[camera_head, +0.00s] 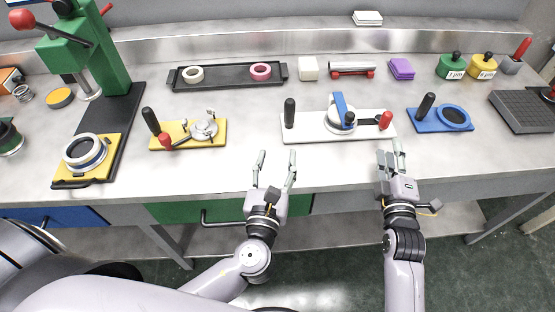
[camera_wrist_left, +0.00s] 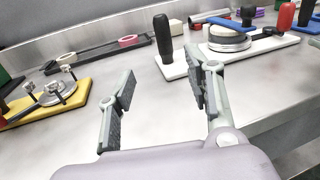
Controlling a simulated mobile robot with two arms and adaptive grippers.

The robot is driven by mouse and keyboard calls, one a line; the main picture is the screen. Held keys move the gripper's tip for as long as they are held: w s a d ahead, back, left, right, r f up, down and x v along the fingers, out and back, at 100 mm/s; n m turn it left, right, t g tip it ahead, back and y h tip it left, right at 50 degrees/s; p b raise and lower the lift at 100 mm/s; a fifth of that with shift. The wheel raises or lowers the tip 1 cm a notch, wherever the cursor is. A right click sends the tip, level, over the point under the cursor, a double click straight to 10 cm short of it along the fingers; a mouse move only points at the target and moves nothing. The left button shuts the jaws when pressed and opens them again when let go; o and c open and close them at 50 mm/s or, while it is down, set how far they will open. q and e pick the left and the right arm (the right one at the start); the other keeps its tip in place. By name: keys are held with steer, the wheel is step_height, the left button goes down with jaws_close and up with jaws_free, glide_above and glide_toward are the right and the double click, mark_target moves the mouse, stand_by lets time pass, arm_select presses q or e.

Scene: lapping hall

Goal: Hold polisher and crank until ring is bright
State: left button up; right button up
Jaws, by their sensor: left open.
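A white board (camera_head: 300,127) on the bench bears a round metal unit (camera_head: 341,120) with a blue bar (camera_head: 340,104) over it. An upright black handle (camera_head: 290,112) stands at its left end and a red-knobbed crank (camera_head: 385,120) at its right. Which part is the ring, and how bright it is, I cannot tell. My left gripper (camera_head: 276,168) is open and empty at the bench's front edge, below and left of the board. In the left wrist view the black handle (camera_wrist_left: 163,45) stands beyond its fingers. My right gripper (camera_head: 391,153) is near the front edge, below the crank, apart from it.
A yellow board (camera_head: 215,139) with a clamp lies left, and a blue board (camera_head: 424,124) with a black handle lies right. A green press (camera_head: 105,60) stands far left. A black tray (camera_head: 227,80) with two rings lies behind. The front middle of the bench is clear.

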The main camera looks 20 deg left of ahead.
mark_target(289, 115)
arm_select(q)
steer(key=shift+w+m, duration=0.4)
steer(key=shift+w, duration=0.05)
steer(key=w, duration=0.5)
steer(key=w+a, duration=0.1)
steer(key=w, duration=0.5)
steer(key=w+a, duration=0.1)
steer(key=w, duration=0.4)
steer(key=shift+w+a, duration=0.1)
steer(key=shift+w, duration=0.1)
jaws_close()
